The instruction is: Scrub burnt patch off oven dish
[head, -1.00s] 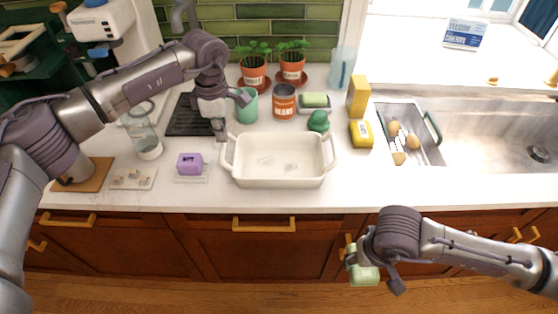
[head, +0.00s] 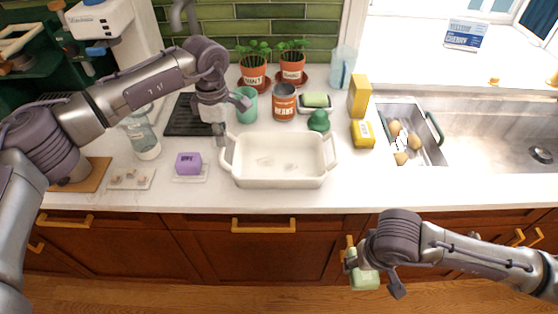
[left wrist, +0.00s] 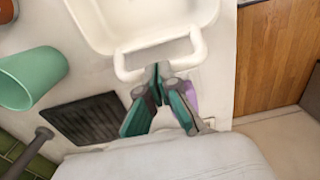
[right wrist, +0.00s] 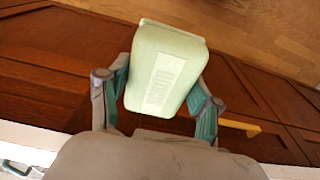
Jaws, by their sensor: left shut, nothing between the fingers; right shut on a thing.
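The white oven dish (head: 280,182) stands on the counter. Faint grey marks (head: 266,162) show on its floor. My left gripper (head: 219,132) is shut and empty at the dish's left handle. In the left wrist view its fingertips (left wrist: 158,72) meet right beside the handle (left wrist: 150,52); I cannot tell whether they touch it. My right gripper (right wrist: 158,92) is shut on a pale green block (right wrist: 165,70) with raised lettering. The block also shows in the head view (head: 366,281), held in front of the counter, below its edge.
A purple block (head: 188,163) lies left of the dish. Behind it are a green cup (head: 246,106), a beans can (head: 284,103), a soap dish (head: 315,109) and a green object (head: 318,121). A yellow pack (head: 362,134) and sink basket (head: 432,150) are right. The front counter strip is clear.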

